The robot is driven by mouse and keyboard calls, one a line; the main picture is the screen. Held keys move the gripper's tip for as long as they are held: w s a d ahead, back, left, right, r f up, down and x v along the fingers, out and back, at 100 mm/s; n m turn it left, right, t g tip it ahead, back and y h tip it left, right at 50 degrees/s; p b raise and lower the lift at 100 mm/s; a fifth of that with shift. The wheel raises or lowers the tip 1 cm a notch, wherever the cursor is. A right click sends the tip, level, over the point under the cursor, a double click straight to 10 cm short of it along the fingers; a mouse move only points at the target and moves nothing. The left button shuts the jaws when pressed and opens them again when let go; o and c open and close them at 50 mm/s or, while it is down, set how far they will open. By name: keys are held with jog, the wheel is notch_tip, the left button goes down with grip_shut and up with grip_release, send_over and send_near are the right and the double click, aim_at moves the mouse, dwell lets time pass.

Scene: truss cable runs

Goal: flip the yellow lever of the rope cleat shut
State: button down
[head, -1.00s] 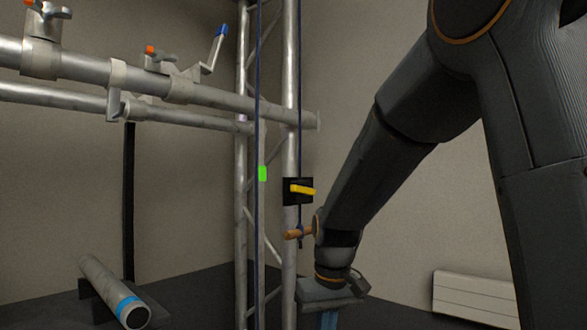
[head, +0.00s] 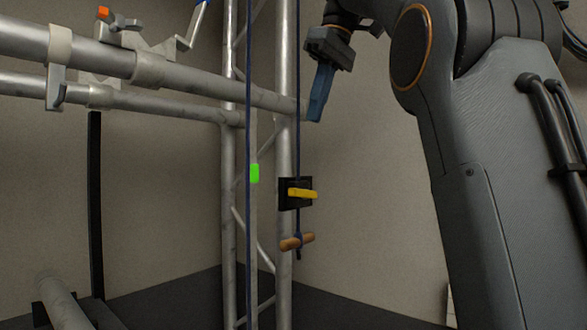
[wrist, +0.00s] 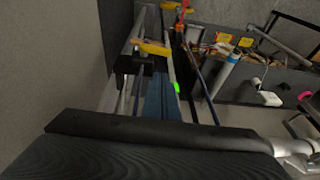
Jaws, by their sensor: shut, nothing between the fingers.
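The rope cleat (head: 285,199) is a black block on the upright truss tube. Its yellow lever (head: 303,193) sticks out to the right, roughly level, with a slight downward tilt. The lever also shows in the wrist view (wrist: 153,48), above the black cleat body. A dark blue rope (head: 298,140) runs down through the cleat to a wooden toggle handle (head: 297,241) below. My gripper (head: 316,118) is shut and empty, fingers pointing down. It is above the cleat and slightly right of it, apart from the lever. In the wrist view its blue fingers (wrist: 158,98) appear below the lever.
A second rope (head: 249,100) with a green marker (head: 255,173) hangs left of the cleat. Horizontal truss tubes (head: 150,69) with clamps reach in from the left at about my gripper's height. The space right of the cleat is clear.

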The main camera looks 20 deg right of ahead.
send_over(303, 194)
notch_tip(303, 194, down, 12)
jog(key=shift+a+r, duration=0.1)
jog(key=shift+r, duration=0.05)
jog(key=shift+x, duration=0.8)
jog(key=shift+s, duration=0.15)
